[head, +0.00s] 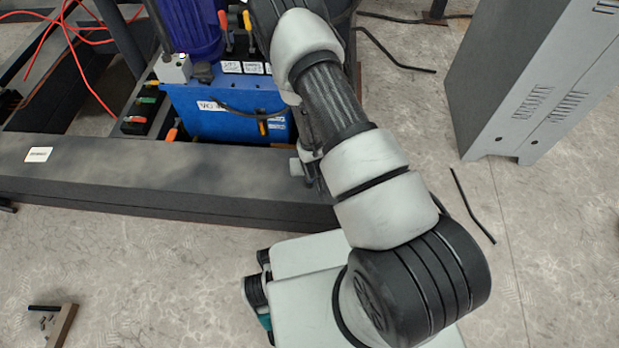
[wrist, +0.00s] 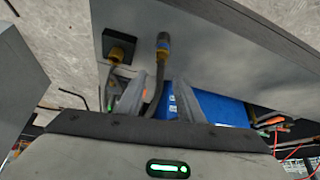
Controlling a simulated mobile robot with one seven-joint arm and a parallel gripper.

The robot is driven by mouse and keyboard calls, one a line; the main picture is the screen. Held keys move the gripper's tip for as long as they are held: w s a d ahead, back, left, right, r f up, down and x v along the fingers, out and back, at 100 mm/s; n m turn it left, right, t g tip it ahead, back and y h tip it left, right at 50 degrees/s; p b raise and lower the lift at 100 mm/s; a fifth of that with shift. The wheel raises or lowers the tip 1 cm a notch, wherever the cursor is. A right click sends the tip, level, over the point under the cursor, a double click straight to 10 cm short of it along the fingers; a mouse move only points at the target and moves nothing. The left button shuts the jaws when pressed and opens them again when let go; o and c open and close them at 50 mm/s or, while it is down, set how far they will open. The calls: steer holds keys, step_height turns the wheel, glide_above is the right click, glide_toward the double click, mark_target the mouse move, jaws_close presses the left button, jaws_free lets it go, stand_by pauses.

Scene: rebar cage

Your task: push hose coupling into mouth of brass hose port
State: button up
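In the wrist view my gripper (wrist: 160,84) has its two fingers apart, with a clear gap between them. A dark hose (wrist: 154,92) runs up through this gap, nearer the left finger. At its upper end is a hose coupling (wrist: 163,43), dark with a yellowish band, beyond the fingertips. No finger visibly grips it. To its left a brass hose port (wrist: 117,53) sits on a black square plate on the grey beam. The coupling is apart from this port. In the head view my arm hides the gripper, coupling and port.
In the head view a dark beam (head: 150,185) crosses in front of a blue tank (head: 225,108). A grey cabinet (head: 545,75) stands at right. Thin black rods (head: 473,206) lie on the floor. Red cable (head: 75,45) hangs at upper left. Floor at lower left is mostly clear.

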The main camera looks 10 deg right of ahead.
steer(key=b+x, duration=0.2)
steer(key=x, duration=0.4)
steer(key=shift+w, duration=0.35)
jaws_close()
steer(key=shift+s+f, duration=0.1)
steer(key=shift+s, duration=0.05)
stand_by(1.0)
